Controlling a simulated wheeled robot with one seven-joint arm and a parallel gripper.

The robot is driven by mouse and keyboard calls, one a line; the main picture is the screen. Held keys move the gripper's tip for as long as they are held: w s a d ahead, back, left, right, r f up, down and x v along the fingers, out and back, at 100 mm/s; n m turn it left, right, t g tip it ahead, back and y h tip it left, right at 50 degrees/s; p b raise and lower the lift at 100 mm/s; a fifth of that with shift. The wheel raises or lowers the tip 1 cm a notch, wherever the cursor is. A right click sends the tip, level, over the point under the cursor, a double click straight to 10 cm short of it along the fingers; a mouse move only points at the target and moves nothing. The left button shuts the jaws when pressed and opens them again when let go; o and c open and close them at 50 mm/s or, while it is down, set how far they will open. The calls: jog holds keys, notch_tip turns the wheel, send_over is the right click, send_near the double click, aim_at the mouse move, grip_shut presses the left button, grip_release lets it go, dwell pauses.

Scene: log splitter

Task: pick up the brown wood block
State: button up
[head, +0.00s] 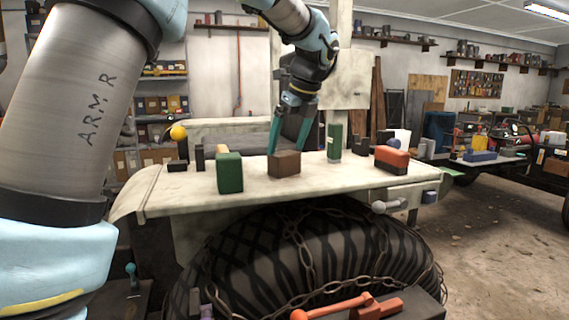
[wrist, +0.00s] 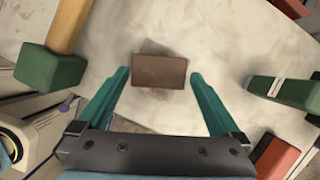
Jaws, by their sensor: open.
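The brown wood block (head: 285,164) lies on the pale work surface, near the middle of its front part. In the wrist view the brown block (wrist: 159,71) sits just beyond and between the fingertips, with a gap on each side. My gripper (head: 287,150) has green fingers and points down at the block from above. In the wrist view my gripper (wrist: 158,76) is open and empty, one finger on each side of the block. In the head view the fingers are close to the block; I cannot tell whether they touch it.
A green block (head: 229,173) stands left of the brown one. A taller green block (head: 334,143) stands behind to the right, and a red and dark block (head: 391,158) lies farther right. The pale surface (head: 175,197) is clear around the brown block. A chained tyre (head: 320,245) is below.

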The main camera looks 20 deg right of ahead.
aim_at(284, 153)
jog(key=shift+x, duration=1.8)
jog(key=c, duration=1.1)
